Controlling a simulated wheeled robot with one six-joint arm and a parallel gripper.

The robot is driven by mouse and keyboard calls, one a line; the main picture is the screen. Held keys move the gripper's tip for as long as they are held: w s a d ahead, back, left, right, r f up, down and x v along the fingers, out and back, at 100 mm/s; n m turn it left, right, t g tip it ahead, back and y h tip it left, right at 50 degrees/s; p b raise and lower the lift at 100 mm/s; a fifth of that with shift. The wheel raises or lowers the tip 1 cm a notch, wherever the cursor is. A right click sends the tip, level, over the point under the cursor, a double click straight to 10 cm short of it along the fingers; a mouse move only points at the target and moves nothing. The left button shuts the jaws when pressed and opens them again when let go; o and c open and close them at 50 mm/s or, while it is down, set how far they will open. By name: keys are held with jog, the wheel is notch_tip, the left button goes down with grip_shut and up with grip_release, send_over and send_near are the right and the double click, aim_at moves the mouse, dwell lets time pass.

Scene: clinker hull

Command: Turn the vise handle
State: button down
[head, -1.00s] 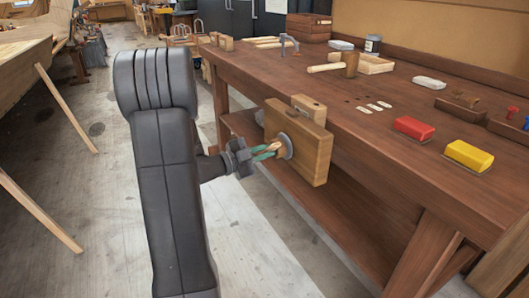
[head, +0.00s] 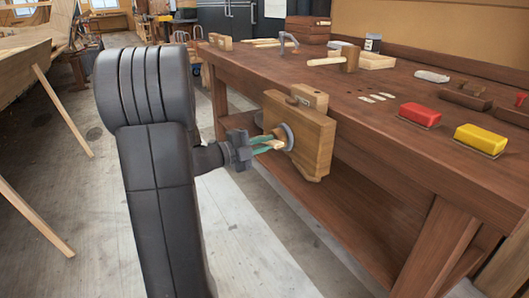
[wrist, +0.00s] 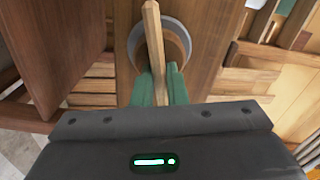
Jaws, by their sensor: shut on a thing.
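The wooden vise (head: 312,140) is mounted on the front edge of the workbench, with a round grey metal collar (head: 287,137) on its face. My gripper (head: 268,144) reaches in from the left, its green fingers shut on the light wooden vise handle (head: 273,145) in front of the collar. In the wrist view the handle (wrist: 152,40) runs almost upright across the collar (wrist: 172,45), leaning slightly. The green fingertips (wrist: 159,88) close around its lower part. The handle's lower end is hidden behind the fingers and gripper body.
The brown workbench (head: 400,150) fills the right side. On it are a red block (head: 420,114), a yellow block (head: 481,138) and a mallet (head: 345,60). A pale wooden boat hull (head: 30,65) with props stands at left. Bare floor (head: 240,235) lies in front of the bench.

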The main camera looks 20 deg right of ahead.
jog(key=shift+f+m+b, duration=0.3)
jog(key=shift+m+b, duration=0.65)
jog(key=shift+m, duration=0.15)
jog(key=shift+s+a+f, duration=0.1)
dwell(1.1)
jog(key=c, duration=1.6)
grip_release()
jog(key=shift+o, duration=0.7)
jog(key=shift+a, duration=0.1)
jog(key=shift+r, duration=0.2)
jog(key=s+a+p, duration=0.1)
jog(key=a+p, duration=0.1)
jog(key=a, duration=1.1)
jog(key=shift+a+p, duration=0.35)
jog(key=shift+p, duration=0.05)
